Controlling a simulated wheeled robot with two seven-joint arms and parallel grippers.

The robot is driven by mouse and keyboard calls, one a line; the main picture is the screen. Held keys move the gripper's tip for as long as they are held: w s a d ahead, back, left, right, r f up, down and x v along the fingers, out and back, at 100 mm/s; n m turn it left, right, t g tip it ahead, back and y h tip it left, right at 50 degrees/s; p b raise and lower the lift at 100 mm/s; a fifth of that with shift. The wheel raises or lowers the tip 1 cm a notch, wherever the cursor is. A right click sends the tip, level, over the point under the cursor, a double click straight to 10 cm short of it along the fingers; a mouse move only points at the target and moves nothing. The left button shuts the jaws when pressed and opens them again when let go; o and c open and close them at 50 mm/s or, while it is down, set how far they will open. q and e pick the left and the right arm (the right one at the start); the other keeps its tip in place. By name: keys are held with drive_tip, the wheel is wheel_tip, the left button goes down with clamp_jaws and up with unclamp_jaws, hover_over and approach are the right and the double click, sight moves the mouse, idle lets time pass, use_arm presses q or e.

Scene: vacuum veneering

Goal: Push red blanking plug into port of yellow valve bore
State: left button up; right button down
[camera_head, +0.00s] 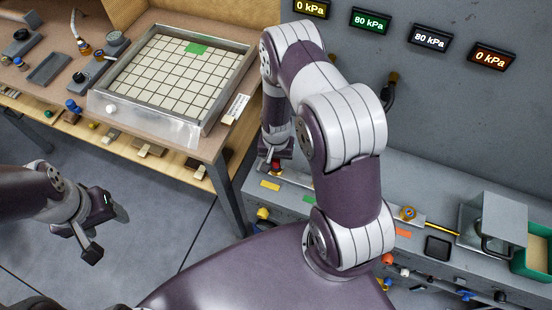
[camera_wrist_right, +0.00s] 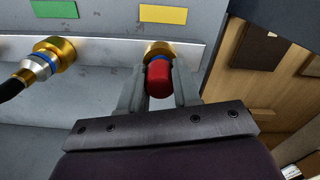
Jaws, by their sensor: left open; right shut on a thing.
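In the right wrist view the red blanking plug (camera_wrist_right: 159,82) is between the two fingers of my right gripper (camera_wrist_right: 158,90), which is shut on it. The plug lines up with the brass port (camera_wrist_right: 158,47) below the yellow label (camera_wrist_right: 163,15). A blue band shows between red plug and brass; I cannot tell how deep the plug sits. In the head view my right gripper (camera_head: 275,160) is at the bench beside the yellow label (camera_head: 270,186), with a bit of red at its tip. My left gripper (camera_head: 100,230) is open and empty over the floor at left.
A green label (camera_wrist_right: 55,9) marks a neighbouring brass fitting (camera_wrist_right: 45,58) with a black hose. A gridded vacuum table (camera_head: 175,80) stands on the wooden bench at left. A grey clamp-like block (camera_head: 495,225) and green bin (camera_head: 535,255) are at right. Pressure displays hang on the wall.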

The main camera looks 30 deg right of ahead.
drive_tip(key=shift+f+b, duration=0.4)
drive_tip(key=shift+f, duration=0.2)
drive_tip(key=c, duration=0.7)
unclamp_jaws()
drive_tip(key=shift+r, duration=0.1)
wheel_tip(320, 180, up, 13)
drive_tip(key=shift+f+b, duration=0.2)
drive_tip(key=shift+b, duration=0.2)
drive_tip(key=shift+s+a+r+n+t, duration=0.25)
drive_tip(key=shift+s+a+r+n, duration=0.65)
drive_tip(key=shift+s+r+n, duration=0.8)
drive_tip(key=shift+s+a+r+n+t, duration=0.2)
drive_tip(key=shift+s+a+r+n, duration=0.85)
drive_tip(key=shift+r, duration=1.3)
drive_tip(key=shift+s+a+r+n+t, duration=0.25)
drive_tip(key=shift+s+a+r+n, duration=0.55)
drive_tip(key=shift+s+r, duration=1.05)
